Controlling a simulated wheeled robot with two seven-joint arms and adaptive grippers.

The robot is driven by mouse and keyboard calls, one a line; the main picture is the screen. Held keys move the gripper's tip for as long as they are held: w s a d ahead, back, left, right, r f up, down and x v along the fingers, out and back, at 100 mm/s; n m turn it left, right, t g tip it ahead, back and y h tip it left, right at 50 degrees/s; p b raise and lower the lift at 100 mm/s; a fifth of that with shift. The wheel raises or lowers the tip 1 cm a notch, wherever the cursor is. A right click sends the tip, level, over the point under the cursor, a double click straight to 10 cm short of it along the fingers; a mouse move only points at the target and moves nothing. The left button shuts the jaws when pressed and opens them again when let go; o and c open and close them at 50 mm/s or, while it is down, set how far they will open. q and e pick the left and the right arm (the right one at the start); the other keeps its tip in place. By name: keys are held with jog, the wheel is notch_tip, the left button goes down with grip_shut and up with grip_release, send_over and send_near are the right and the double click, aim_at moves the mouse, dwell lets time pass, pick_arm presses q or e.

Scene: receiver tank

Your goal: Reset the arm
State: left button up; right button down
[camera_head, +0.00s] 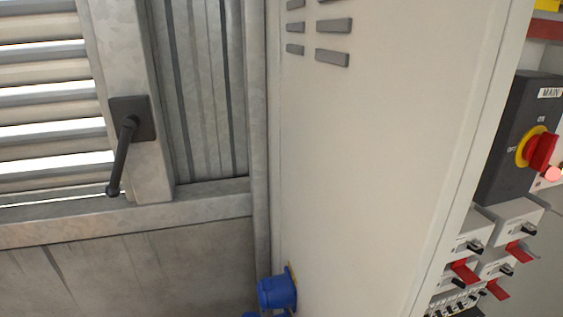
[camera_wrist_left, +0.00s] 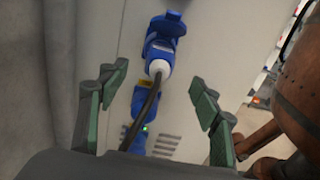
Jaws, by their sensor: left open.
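My left gripper (camera_wrist_left: 160,98) shows in the left wrist view with its two green-padded fingers spread wide apart. It is open, with nothing held between the fingers. Beyond it, a blue socket (camera_wrist_left: 160,45) with a raised lid is on a pale cabinet wall. A plug with a white collar (camera_wrist_left: 158,68) is at that socket, and a dark cable (camera_wrist_left: 150,100) hangs from it between the fingers. No gripper shows in the head view, and my right gripper is not identifiable in either view.
In the head view a pale cabinet (camera_head: 380,130) carries a blue socket (camera_head: 277,292) low on its side. A panel with a red and yellow main switch (camera_head: 537,148) is at the right. A dark lever handle (camera_head: 123,155) is on the metal frame at the left, beside a slatted shutter (camera_head: 45,110).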

pick_arm(q)
jog(key=x, duration=1.1)
jog(key=shift+f, duration=0.1)
jog(key=shift+s+a, duration=0.1)
jog(key=shift+a, duration=0.25)
jog(key=shift+d, duration=0.15)
